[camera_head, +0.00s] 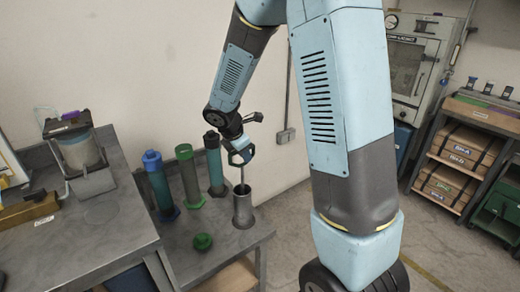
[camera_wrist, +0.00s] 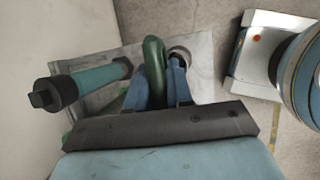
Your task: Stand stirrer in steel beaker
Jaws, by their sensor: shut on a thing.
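The stirrer has a green loop handle (camera_wrist: 154,66) and a thin grey rod (camera_head: 242,174) that hangs down, nearly upright. My gripper (camera_head: 241,156) is shut on the handle; in the wrist view its blue fingers (camera_wrist: 158,88) stand on both sides of it. The steel beaker (camera_head: 243,210) stands on the lower bench near its right edge, directly below my gripper. The rod's lower end meets the beaker's mouth in the head view; how deep it goes is hidden. In the wrist view the beaker's rim (camera_wrist: 181,53) shows partly behind the right finger.
Tall cylinders with blue (camera_head: 159,185), green (camera_head: 189,177) and black (camera_head: 214,165) caps stand left of the beaker. A higher bench (camera_head: 85,235) with a clear container (camera_head: 79,150) is at left. A shelf (camera_head: 462,150) stands at right.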

